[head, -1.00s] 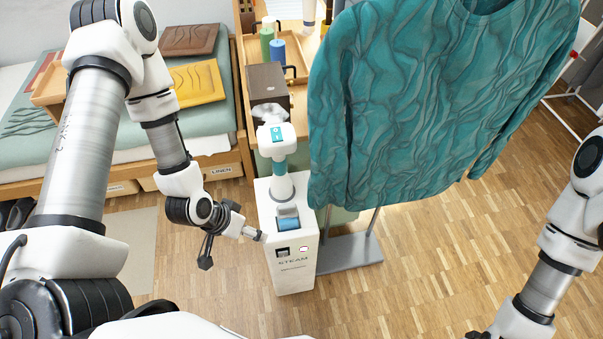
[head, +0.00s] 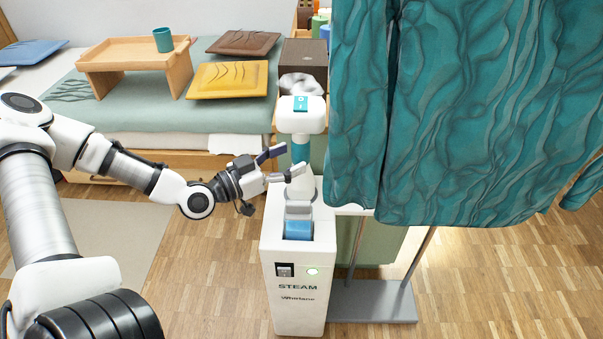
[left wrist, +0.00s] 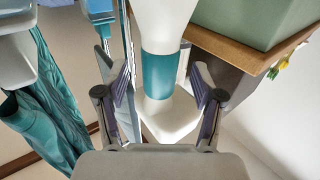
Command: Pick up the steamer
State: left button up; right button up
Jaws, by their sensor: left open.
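The steamer (head: 301,152) is a white handheld unit with a teal grip band and a white head with a teal panel on top. It stands upright on the white steam base (head: 293,262), which has a blue insert and a lit green button. My left gripper (head: 284,163) is open and reaches in from the left at the height of the teal band. In the left wrist view the steamer's teal grip (left wrist: 161,75) stands between the two open fingers (left wrist: 160,95). My right gripper is not in view.
A teal garment (head: 450,110) hangs close to the right of the steamer on a grey stand (head: 370,302). Behind, a bed holds a wooden tray table (head: 130,47), a yellow folded item (head: 228,80) and a brown one (head: 243,43). Wooden floor is clear on the right.

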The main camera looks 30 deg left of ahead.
aim_at(293, 157)
pick_arm(q)
jog(key=b+x, duration=0.2)
jog(key=x, duration=0.1)
jog(key=shift+w+d+f, duration=0.15)
jog(key=shift+w+f, duration=0.05)
jog(key=shift+w+r, duration=0.1)
jog(key=shift+w, duration=0.05)
jog(key=shift+r, duration=0.15)
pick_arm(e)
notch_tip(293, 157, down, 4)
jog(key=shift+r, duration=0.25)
pick_arm(q)
grip_shut()
